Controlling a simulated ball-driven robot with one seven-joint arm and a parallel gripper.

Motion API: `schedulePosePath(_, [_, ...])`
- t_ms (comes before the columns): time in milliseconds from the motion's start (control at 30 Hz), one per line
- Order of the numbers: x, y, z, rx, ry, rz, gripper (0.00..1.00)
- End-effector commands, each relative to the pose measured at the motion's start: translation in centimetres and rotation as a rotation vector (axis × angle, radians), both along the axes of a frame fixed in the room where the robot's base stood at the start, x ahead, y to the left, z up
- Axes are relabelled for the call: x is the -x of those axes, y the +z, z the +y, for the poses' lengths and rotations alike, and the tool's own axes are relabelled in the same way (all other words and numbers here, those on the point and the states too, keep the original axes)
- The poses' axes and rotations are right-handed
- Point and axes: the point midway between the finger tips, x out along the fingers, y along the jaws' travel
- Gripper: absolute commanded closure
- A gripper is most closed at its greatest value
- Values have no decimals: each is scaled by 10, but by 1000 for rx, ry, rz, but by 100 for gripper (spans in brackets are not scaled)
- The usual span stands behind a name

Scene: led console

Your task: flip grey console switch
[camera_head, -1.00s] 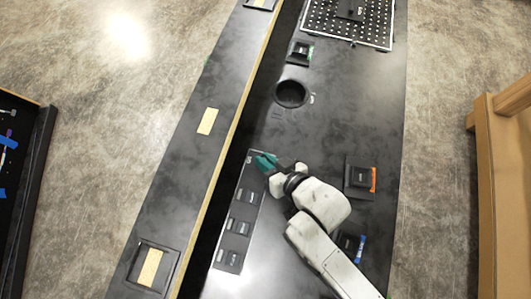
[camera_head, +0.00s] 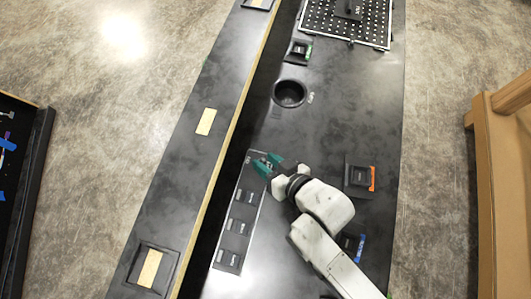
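A grey-edged console panel (camera_head: 262,205) lies along the left side of the black table, with several small dark switches in rows. One pair of switches (camera_head: 244,196) is just below my gripper, with another pair (camera_head: 238,227) and a lowest pair (camera_head: 228,258) further down. My gripper (camera_head: 267,162) has teal fingers, spread apart with a gap between them, over the panel's top end. It holds nothing that I can see. The fingers partly cover the top of the panel. Whether they touch a switch, and the switch positions, I cannot tell.
A round black hole (camera_head: 290,93) is above the gripper. A perforated tray (camera_head: 350,20) is at the top. Dark boxes with orange (camera_head: 360,176), blue (camera_head: 350,243) and green (camera_head: 299,50) marks stand on the table. A dark gap runs left of the panel.

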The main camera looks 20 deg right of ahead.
Motion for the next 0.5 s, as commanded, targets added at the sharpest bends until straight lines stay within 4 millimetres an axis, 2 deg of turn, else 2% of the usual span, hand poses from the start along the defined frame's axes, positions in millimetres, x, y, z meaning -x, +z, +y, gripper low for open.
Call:
schedulePosePath(300, [47, 28, -21, 1, 1, 3, 61])
schedulePosePath(500, [68, 42, -31, 1, 0, 2, 61])
